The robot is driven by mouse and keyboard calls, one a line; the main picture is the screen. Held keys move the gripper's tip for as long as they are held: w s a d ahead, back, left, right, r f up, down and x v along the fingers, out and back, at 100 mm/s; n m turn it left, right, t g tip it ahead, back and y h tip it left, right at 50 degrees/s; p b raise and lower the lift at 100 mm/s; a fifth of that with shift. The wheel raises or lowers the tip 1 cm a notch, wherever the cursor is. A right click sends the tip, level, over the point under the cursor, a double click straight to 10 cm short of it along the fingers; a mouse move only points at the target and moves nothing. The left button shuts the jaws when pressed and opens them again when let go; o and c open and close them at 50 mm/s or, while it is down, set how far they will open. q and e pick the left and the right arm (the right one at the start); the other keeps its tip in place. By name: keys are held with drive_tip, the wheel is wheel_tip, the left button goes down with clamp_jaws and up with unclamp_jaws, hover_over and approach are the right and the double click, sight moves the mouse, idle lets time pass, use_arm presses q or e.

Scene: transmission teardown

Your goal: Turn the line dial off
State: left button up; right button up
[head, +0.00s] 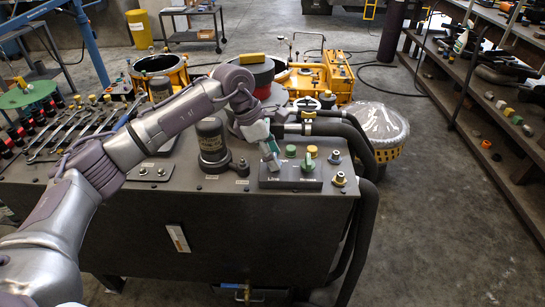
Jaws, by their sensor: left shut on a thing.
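The dark control box (290,176) stands on top of the bench near its front right corner. Its front edge has a label reading LINE at the left and another label at the right. My left gripper (272,160) points down at the left end of the box, above the LINE label. It is shut on the line dial, which is mostly hidden by the fingers, so its setting cannot be read. A green dial (307,163) sits on the right of the box, apart from the gripper. My right gripper is not in view.
Thick black hoses (365,215) run down the bench's right side. Tools (70,130) lie at the left.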

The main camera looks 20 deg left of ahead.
use_arm(q)
drive_tip(key=shift+r, duration=0.1)
idle(0.3)
drive_tip(key=o, duration=1.2)
drive_tip(key=shift+c, duration=0.2)
drive_tip(key=shift+a+r, duration=0.1)
drive_tip(key=v, duration=1.1)
drive_tip(key=shift+a+r, duration=0.2)
drive_tip(key=shift+r, duration=0.1)
